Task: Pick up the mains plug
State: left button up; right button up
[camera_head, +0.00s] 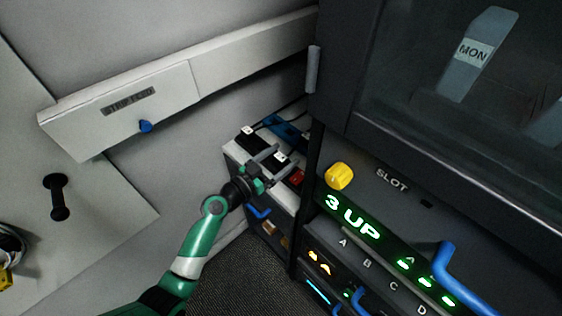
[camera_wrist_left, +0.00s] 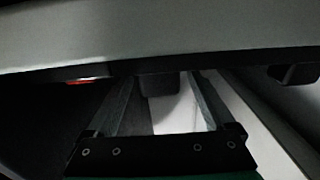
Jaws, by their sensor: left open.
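My left gripper (camera_head: 268,160) reaches over a white-topped unit (camera_head: 231,149) beside the dark cabinet. Its jaws are open. Black plug-like blocks with white labels stand there: one (camera_head: 248,131) behind the gripper, another (camera_head: 281,158) close by its fingers. I cannot tell which of them is the mains plug. In the left wrist view the two fingers (camera_wrist_left: 165,90) point away from me, apart. A dark block (camera_wrist_left: 160,84) shows between them, partly hidden under a pale bar; I cannot tell whether they touch it. My right gripper is not in view.
A blue piece (camera_head: 283,127) and a red part (camera_head: 297,176) sit close to the gripper. The dark cabinet with a yellow knob (camera_head: 339,177) and blue handle (camera_head: 447,268) stands to the right. A pale ledge (camera_head: 125,105) runs along the wall at upper left.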

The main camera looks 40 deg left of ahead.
aim_at(281, 157)
pick_arm(q)
jog(key=shift+s, duration=0.1)
grip_shut()
jog(key=shift+r, duration=0.15)
jog(key=shift+r+p, duration=0.3)
notch_tip(281, 157, up, 2)
jog(key=shift+r+p, duration=0.25)
jog(key=shift+p, duration=0.6)
jog(key=s+d+r+p, duration=0.8)
jog(key=s+r, duration=0.1)
jog(key=s, duration=0.2)
jog(key=shift+s+d+r+p, duration=0.15)
jog(key=shift+s+r+p, duration=0.05)
jog(key=shift+r+p, duration=0.2)
notch_tip(281, 157, up, 3)
jog(key=p, duration=0.3)
jog(key=shift+r, duration=0.2)
